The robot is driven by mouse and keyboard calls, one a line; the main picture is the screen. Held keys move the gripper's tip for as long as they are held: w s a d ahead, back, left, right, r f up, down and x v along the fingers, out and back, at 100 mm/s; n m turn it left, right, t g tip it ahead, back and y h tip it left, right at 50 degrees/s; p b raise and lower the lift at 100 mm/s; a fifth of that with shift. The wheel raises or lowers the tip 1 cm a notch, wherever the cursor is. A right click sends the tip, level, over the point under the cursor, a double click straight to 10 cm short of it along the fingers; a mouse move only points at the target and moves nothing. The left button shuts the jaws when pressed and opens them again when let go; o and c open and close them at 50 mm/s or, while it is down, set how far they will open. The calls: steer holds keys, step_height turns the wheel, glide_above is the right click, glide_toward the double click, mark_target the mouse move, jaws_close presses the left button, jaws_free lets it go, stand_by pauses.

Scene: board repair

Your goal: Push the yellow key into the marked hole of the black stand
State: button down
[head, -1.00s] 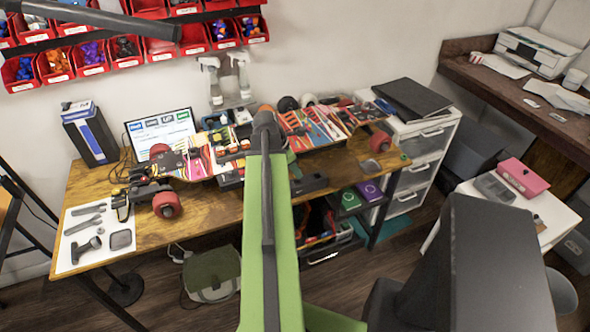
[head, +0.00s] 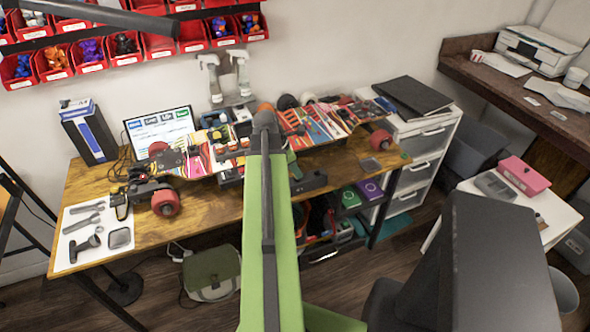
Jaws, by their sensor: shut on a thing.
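My green arm (head: 268,230) reaches from the bottom of the head view over the workbench, and its dark joint (head: 264,124) covers the middle of the bench. My gripper is hidden beyond this joint, so its fingers and anything in them do not show. I cannot make out the yellow key or the marked hole. A dark block (head: 309,183) lies on the bench just right of my arm; I cannot tell whether it is the black stand.
A colourful skateboard deck with red wheels (head: 165,203) lies along the wooden bench (head: 215,215). Tools lie on a white sheet (head: 72,220) at the left. A laptop (head: 160,128) and a blue-black box (head: 90,135) stand behind. White drawers (head: 425,150) stand at the right.

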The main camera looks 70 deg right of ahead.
steer(key=shift+f+b, duration=1)
stand_by(1.3)
steer(key=c, duration=1.2)
jaws_free()
steer(key=o, duration=0.3)
steer(key=shift+r, duration=0.1)
steer(key=shift+r+p, duration=1.45)
steer(key=shift+p, duration=0.1)
